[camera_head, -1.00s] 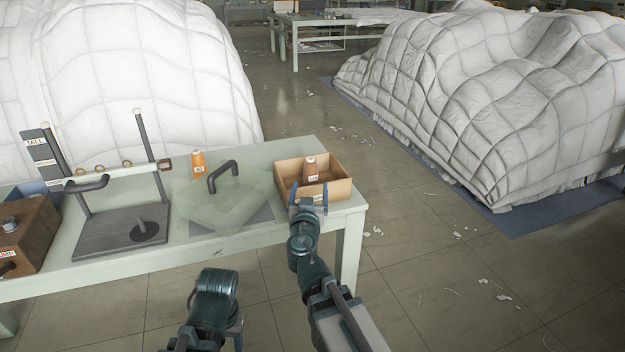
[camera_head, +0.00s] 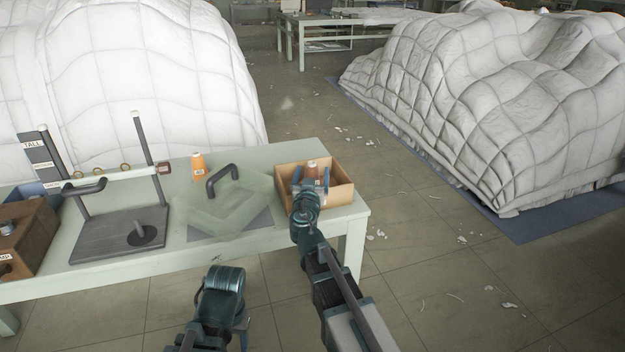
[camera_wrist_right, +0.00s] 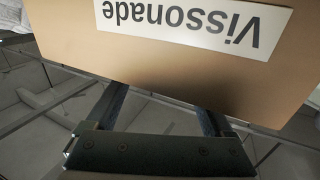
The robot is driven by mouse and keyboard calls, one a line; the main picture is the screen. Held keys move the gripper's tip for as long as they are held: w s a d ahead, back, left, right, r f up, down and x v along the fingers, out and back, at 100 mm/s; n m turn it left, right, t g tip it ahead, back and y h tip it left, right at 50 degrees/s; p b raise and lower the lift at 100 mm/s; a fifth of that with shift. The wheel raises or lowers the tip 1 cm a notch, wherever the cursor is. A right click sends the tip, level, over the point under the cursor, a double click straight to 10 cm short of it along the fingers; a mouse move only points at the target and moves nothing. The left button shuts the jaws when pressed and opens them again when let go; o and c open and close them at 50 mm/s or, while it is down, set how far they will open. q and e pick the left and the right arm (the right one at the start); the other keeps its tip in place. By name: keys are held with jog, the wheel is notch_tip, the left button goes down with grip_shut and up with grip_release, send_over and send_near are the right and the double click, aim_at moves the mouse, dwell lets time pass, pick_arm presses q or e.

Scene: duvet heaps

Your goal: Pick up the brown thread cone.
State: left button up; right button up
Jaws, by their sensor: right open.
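The brown thread cone (camera_head: 311,169) stands inside the open cardboard box (camera_head: 342,193) at the right end of the table. Its pale top shows, and its lower part is hidden by my right gripper. My right gripper (camera_head: 311,180) is open at the front of the box, its fingers to either side of the cone in the head view. In the right wrist view, the open fingers (camera_wrist_right: 162,108) reach the edge of the labelled cardboard wall (camera_wrist_right: 190,62); their tips are hidden and no cone shows. My left arm is low in front of the table, its jaws unclear.
An orange cone (camera_head: 198,167) stands on the table (camera_head: 262,154), left of a dark handle on a translucent greenish piece (camera_head: 232,205). A dark stand (camera_head: 120,236) and a wooden box (camera_head: 30,235) are farther left. White duvet heaps lie behind the table and to the right.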

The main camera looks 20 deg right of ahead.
aim_at(310, 170)
jog(key=x, duration=0.3)
jog(key=shift+w+a, duration=0.1)
jog(key=shift+a, duration=0.2)
jog(key=shift+w+d, duration=0.2)
jog(key=shift+w, duration=0.05)
jog(key=shift+s, duration=0.1)
grip_shut()
